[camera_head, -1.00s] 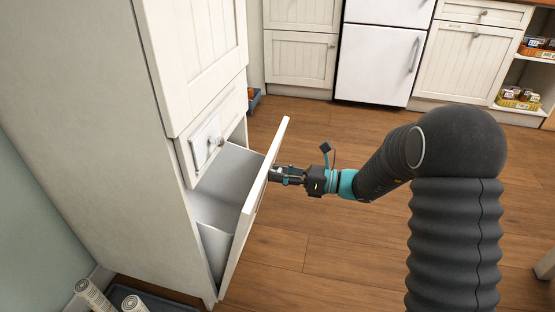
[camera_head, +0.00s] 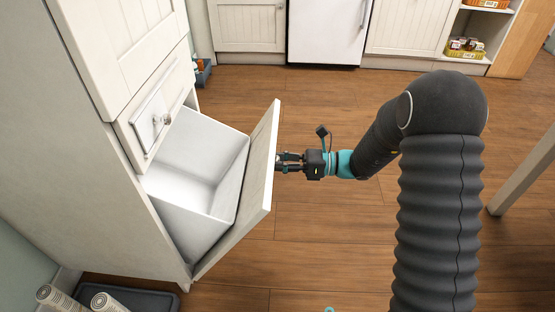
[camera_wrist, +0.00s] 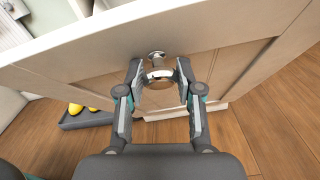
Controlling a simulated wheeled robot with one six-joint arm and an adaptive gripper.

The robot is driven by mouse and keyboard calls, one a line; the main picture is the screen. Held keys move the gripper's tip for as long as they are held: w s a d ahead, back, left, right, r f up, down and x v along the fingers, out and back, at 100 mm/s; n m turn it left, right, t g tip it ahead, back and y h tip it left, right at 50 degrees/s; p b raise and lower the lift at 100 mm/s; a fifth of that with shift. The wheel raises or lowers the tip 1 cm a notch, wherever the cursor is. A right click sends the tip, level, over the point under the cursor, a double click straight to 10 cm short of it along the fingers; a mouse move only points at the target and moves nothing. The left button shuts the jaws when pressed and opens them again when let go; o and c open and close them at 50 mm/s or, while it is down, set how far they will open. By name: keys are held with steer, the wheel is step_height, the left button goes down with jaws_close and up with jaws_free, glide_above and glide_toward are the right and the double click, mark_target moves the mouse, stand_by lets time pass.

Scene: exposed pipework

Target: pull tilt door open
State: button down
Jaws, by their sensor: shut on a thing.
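The tilt door (camera_head: 262,165) is a cream panel at the bottom of the tall cabinet. It leans outward at the top, and the white bin (camera_head: 195,165) behind it shows open and empty. My gripper (camera_head: 282,161) is at the door's outer face. In the wrist view the door (camera_wrist: 225,45) fills the upper part, and a round metal knob (camera_wrist: 159,74) sits between the fingers of my gripper (camera_wrist: 158,82). The fingers are shut on the knob. In the head view the knob is hidden behind the door's edge and the gripper.
A drawer with a metal knob (camera_head: 166,118) is above the bin. A table leg (camera_head: 520,175) is at the right.

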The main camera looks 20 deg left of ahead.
steer(key=c, duration=0.7)
jaws_free()
steer(key=shift+a+f, duration=0.1)
steer(key=shift+f, duration=0.15)
steer(key=shift+c, duration=0.2)
steer(key=shift+r, duration=0.1)
steer(key=v, duration=1.2)
